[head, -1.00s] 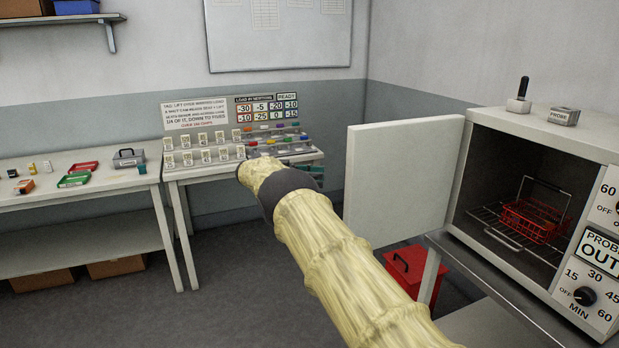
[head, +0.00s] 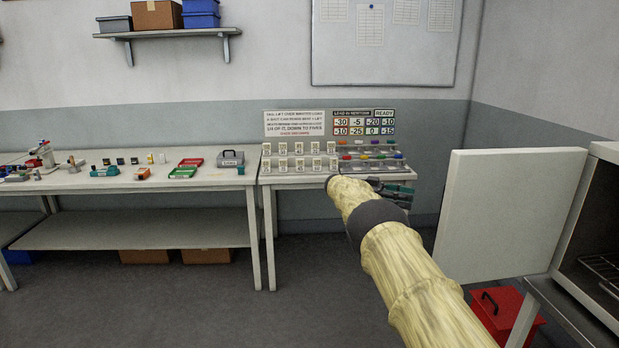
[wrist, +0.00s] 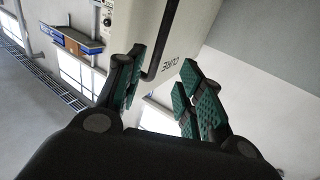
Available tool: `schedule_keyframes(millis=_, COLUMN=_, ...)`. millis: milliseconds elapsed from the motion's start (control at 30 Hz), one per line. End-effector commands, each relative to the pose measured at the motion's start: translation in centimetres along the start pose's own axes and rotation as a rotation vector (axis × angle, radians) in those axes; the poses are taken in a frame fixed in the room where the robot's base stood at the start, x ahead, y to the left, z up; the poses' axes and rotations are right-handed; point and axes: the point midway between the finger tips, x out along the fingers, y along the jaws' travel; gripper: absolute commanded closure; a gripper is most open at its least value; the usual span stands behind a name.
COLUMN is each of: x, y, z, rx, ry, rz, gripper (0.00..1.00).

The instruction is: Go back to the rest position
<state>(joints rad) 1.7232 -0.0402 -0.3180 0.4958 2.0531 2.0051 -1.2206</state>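My gripper (wrist: 160,92) shows in the wrist view with its green-padded fingers spread apart and nothing between them. In the head view my arm, in a pale yellow sleeve with a dark band, reaches forward from the lower right. The gripper's dark and green fingers (head: 395,190) show just past the sleeve's far end, partly hidden by it, in front of the small table with the labelled racks. No object is seen held.
A long bench (head: 140,182) with small parts and trays stands at the left. The small table (head: 290,180) bears labelled racks. At the right are an open oven door (head: 497,215) and a red box (head: 508,318). The floor (head: 180,310) at centre left is clear.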

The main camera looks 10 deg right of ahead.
Motion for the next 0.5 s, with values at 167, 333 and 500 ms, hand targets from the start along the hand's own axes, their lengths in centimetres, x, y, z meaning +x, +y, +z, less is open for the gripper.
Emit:
schedule_keyframes(millis=167, x=1.7, y=-0.8, z=2.1, rx=0.004, ry=0.087, rz=-0.056, gripper=0.63)
schedule_keyframes(millis=333, x=4.1, y=-2.2, z=6.0, rx=-0.004, ry=0.225, rz=-0.198, gripper=0.63)
schedule_keyframes(millis=500, x=6.0, y=-3.0, z=11.1, rx=-0.047, ry=0.337, rz=-0.400, gripper=0.63)
